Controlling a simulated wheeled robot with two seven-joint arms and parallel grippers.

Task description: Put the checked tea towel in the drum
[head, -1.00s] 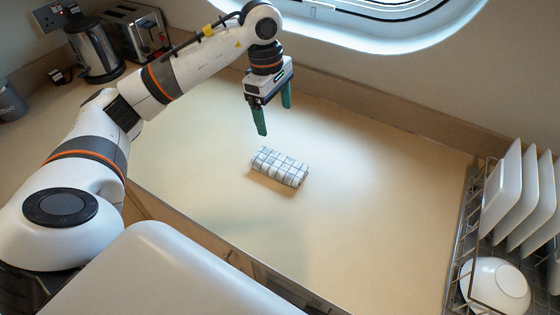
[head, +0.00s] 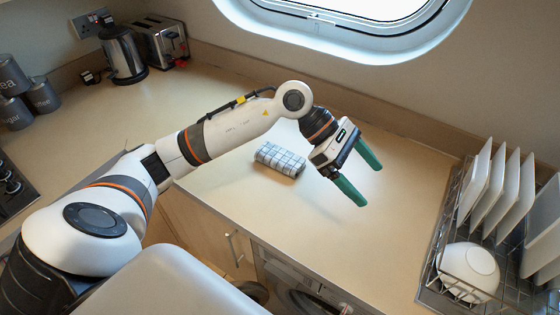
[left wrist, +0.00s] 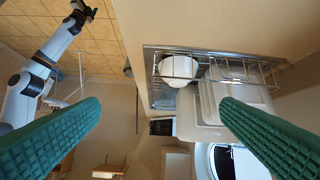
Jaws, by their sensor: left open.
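The checked tea towel (head: 280,159), white with dark lines and folded into a small block, lies on the worktop behind my left forearm in the head view. My left gripper (head: 371,187) is open and empty, to the right of the towel and apart from it. Its green fingers show wide apart in the left wrist view, with nothing between them. The washing machine (head: 290,272) shows at the bottom of the head view, under the worktop; its drum is mostly cut off. My right gripper (left wrist: 83,12) appears small at the top left of the left wrist view; its jaws are unclear.
A dish rack (head: 440,235) with white plates (head: 488,190) and a bowl (head: 469,270) stands at the right. A kettle (head: 122,55), toaster (head: 160,42) and grey canisters (head: 43,95) stand at the left. The worktop's middle is largely clear. A cupboard handle (head: 233,248) projects in front.

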